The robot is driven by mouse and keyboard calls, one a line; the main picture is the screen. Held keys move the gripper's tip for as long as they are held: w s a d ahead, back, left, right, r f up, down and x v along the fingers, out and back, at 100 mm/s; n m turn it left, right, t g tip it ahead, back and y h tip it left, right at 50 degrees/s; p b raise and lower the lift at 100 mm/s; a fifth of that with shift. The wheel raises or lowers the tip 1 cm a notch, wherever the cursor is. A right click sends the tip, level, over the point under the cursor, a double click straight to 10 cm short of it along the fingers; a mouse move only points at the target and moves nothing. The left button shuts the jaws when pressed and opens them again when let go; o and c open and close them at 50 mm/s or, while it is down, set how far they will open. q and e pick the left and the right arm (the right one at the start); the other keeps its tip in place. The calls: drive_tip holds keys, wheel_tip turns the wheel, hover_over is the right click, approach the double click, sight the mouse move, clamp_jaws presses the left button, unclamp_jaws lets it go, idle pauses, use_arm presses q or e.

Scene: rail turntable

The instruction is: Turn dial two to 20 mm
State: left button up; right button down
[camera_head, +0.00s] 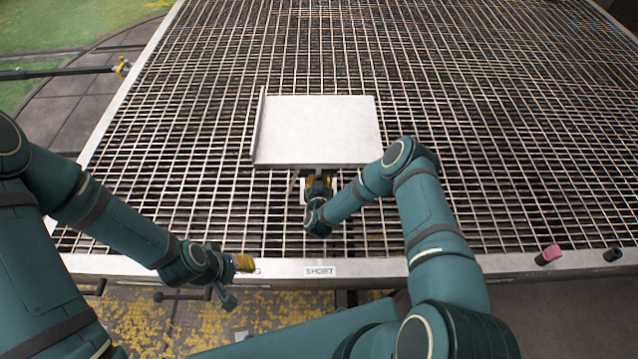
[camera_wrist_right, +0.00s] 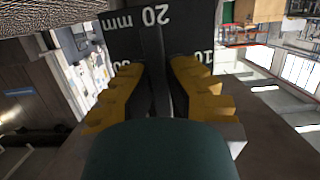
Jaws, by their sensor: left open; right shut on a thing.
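My right gripper (camera_head: 318,186) is at the front edge of the pale plate on the grating, and the thing it holds is mostly hidden there. In the right wrist view the gripper's yellow fingers (camera_wrist_right: 157,75) are shut around a dark upright ridge (camera_wrist_right: 158,90). Behind it is a dark face (camera_wrist_right: 125,42) with an upside-down white "20 mm" above the ridge and partly covered numbers at both sides. The ridge runs roughly toward the "20 mm"; I cannot tell its exact setting or the dial's number. My left gripper (camera_head: 245,263) is open and empty at the table's front edge.
The pale plate (camera_head: 315,130) lies on a wide metal grating (camera_head: 480,130). The front rail has a "SHORT" label (camera_head: 320,271) and another label partly hidden by my left gripper. A pink-ended peg (camera_head: 549,255) and a dark peg (camera_head: 612,255) are at right.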

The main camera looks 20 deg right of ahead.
drive_tip(key=shift+w+a+r+n+h+p, duration=0.15)
drive_tip(key=shift+n+h+p, duration=0.2)
drive_tip(key=shift+n, duration=0.65)
drive_tip(key=shift+n+h, duration=0.35)
drive_tip(key=shift+n, duration=0.35)
drive_tip(key=n+h+b, duration=0.1)
drive_tip(key=n, duration=0.2)
drive_tip(key=shift+n+h, duration=0.3)
drive_tip(key=shift+n, duration=0.8)
drive_tip(key=n, duration=0.2)
drive_tip(key=n+h, duration=0.1)
drive_tip(key=n, duration=0.1)
drive_tip(key=shift+n+t+h, duration=0.3)
drive_tip(key=n, duration=0.2)
drive_tip(key=n+t, duration=0.1)
drive_tip(key=shift+d+n, duration=0.25)
drive_tip(key=shift+n, duration=0.15)
unclamp_jaws()
